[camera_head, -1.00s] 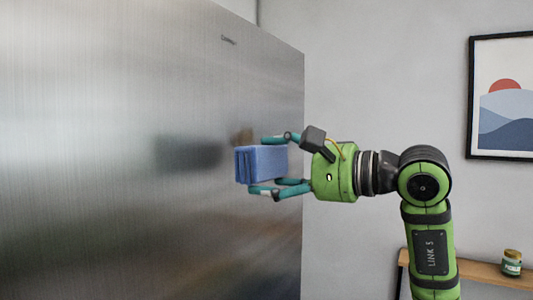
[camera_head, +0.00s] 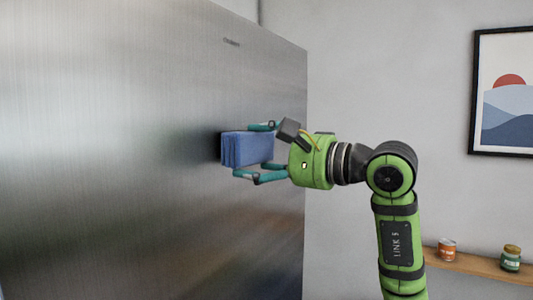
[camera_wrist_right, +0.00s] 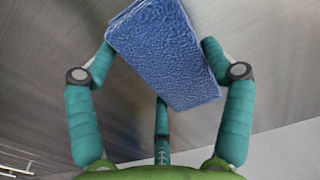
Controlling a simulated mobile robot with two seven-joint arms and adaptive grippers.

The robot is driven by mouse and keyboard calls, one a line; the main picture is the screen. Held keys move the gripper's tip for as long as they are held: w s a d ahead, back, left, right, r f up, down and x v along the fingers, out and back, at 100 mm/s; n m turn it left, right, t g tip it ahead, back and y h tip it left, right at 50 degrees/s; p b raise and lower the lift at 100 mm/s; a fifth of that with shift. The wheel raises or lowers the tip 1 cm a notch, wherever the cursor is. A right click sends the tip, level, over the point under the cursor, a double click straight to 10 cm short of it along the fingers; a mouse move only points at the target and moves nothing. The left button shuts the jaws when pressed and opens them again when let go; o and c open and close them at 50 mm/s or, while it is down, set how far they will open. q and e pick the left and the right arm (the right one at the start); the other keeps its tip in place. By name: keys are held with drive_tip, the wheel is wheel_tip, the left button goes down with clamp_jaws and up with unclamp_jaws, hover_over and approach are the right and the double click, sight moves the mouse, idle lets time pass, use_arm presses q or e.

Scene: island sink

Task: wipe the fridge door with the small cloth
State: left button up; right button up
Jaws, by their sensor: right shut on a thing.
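The fridge door (camera_head: 120,170) is a large brushed-steel panel filling the left half of the head view. The small cloth (camera_head: 247,149) is a folded blue block. My right gripper (camera_head: 258,151) is shut on it and holds it at the right part of the door. The cloth's far end is at or very close to the steel, with a dark shadow beside it; I cannot tell whether it touches. In the right wrist view, the cloth (camera_wrist_right: 165,52) sits tilted between the teal fingers with the steel behind it. My left gripper is not in view.
A wooden shelf (camera_head: 465,263) at the lower right holds an orange-and-white can (camera_head: 447,250) and a green jar (camera_head: 511,258). A framed picture (camera_head: 504,92) hangs on the grey wall. The door's right edge (camera_head: 305,150) is near my right gripper.

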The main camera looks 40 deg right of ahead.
sight(274, 154)
drive_tip(key=shift+p+x, duration=0.35)
drive_tip(key=shift+x, duration=0.75)
idle(0.5)
drive_tip(key=shift+d, duration=0.1)
drive_tip(key=shift+w+d, duration=0.25)
drive_tip(key=shift+d, duration=0.6)
drive_tip(key=shift+w+d, duration=0.3)
drive_tip(key=shift+d, duration=0.5)
drive_tip(key=shift+w+d, duration=0.4)
drive_tip(key=shift+d, duration=0.45)
drive_tip(key=shift+w+d, duration=0.45)
drive_tip(key=shift+d, duration=0.4)
drive_tip(key=shift+s+a+f, duration=0.1)
drive_tip(key=shift+s+a, duration=0.1)
drive_tip(key=shift+a, duration=0.3)
drive_tip(key=shift+s+a, duration=0.2)
drive_tip(key=shift+a, duration=0.35)
drive_tip(key=shift+s+a, duration=0.35)
drive_tip(key=shift+a, duration=0.45)
drive_tip(key=shift+s+a, duration=0.35)
drive_tip(key=shift+a, duration=0.45)
drive_tip(key=shift+s+a, duration=0.35)
drive_tip(key=shift+a, duration=0.5)
